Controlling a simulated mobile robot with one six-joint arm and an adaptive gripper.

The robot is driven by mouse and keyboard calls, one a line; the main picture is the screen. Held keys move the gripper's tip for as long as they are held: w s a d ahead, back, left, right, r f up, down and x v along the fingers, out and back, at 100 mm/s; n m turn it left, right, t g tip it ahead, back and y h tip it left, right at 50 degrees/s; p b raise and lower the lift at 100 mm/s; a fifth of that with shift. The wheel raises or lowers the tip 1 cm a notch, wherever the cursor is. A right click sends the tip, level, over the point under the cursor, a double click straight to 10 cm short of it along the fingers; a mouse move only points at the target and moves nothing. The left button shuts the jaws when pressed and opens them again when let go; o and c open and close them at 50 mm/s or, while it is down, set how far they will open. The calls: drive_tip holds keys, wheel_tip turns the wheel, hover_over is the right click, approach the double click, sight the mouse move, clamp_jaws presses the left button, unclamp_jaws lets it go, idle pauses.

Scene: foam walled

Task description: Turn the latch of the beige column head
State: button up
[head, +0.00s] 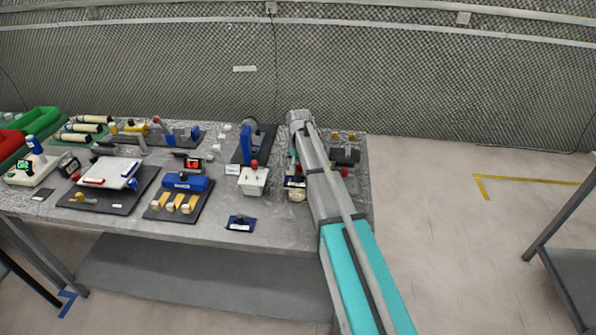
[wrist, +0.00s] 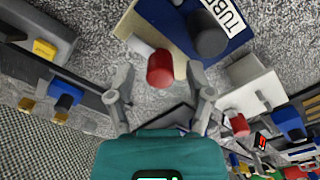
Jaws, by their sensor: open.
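The beige column head (wrist: 181,68) is at the top centre of the wrist view, with a blue plate marked TUBE and a dark round knob on it. A red knob on a pale stem, seemingly its latch (wrist: 160,69), sticks out toward me. My gripper (wrist: 160,67) is open, with one finger to each side of the red knob in the picture. I cannot tell whether the fingers touch it. In the head view the beige column head (head: 297,196) shows only partly beside my arm, which hides the latch.
A white box with its own red knob (wrist: 237,124) stands close by; the head view shows it (head: 254,180) left of the column head. A dark block with yellow parts (wrist: 40,48) lies on the other side. A blue plate (head: 241,223) lies near the table's front edge.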

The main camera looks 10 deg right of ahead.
drive_tip(key=shift+f, duration=0.25)
drive_tip(key=shift+c, duration=0.2)
clamp_jaws()
